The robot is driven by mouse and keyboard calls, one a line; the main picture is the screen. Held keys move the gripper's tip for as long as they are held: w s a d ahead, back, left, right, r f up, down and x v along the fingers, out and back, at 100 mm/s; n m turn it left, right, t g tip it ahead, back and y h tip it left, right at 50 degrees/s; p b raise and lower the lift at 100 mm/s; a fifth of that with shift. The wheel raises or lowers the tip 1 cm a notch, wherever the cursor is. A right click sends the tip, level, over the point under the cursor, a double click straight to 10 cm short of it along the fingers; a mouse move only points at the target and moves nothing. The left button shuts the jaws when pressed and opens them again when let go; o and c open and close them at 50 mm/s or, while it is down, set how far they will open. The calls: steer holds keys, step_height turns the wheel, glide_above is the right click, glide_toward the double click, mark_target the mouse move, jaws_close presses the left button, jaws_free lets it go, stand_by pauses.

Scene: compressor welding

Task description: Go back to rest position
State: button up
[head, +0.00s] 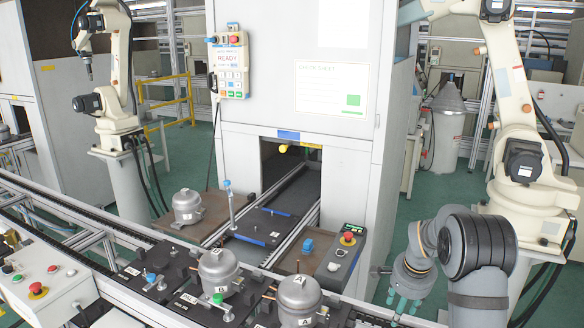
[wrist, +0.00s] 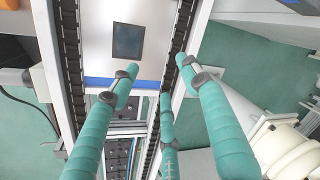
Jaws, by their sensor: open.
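My gripper (head: 402,284) hangs at the lower right in the head view, fingers pointing down, to the right of the conveyor and the white machine cabinet. In the wrist view its teal fingers (wrist: 160,80) are spread apart with nothing between them, so it is open and empty. Below the fingers are a pale panel with a dark square (wrist: 128,41) and a dark-edged conveyor rail (wrist: 180,40). A grey compressor marked B (head: 217,271) and one marked A (head: 298,300) stand upright on dark fixtures, left of and apart from my gripper.
Another compressor (head: 187,206) stands on a brown plate at the left. A button box with a red knob (head: 346,246) sits between the conveyor and my gripper. The white cabinet (head: 345,155) rises behind. A cream robot arm (head: 523,160) stands at the right. Green floor (head: 400,225) shows between.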

steer(key=s+a+r+n+y+p, duration=0.1)
steer(key=s+a+r+n+p, duration=0.2)
steer(key=s+r, duration=0.4)
steer(key=shift+s+a+p, duration=0.6)
steer(key=shift+s+p, duration=0.1)
steer(key=shift+s, duration=0.25)
steer(key=shift+r, duration=0.1)
stand_by(0.4)
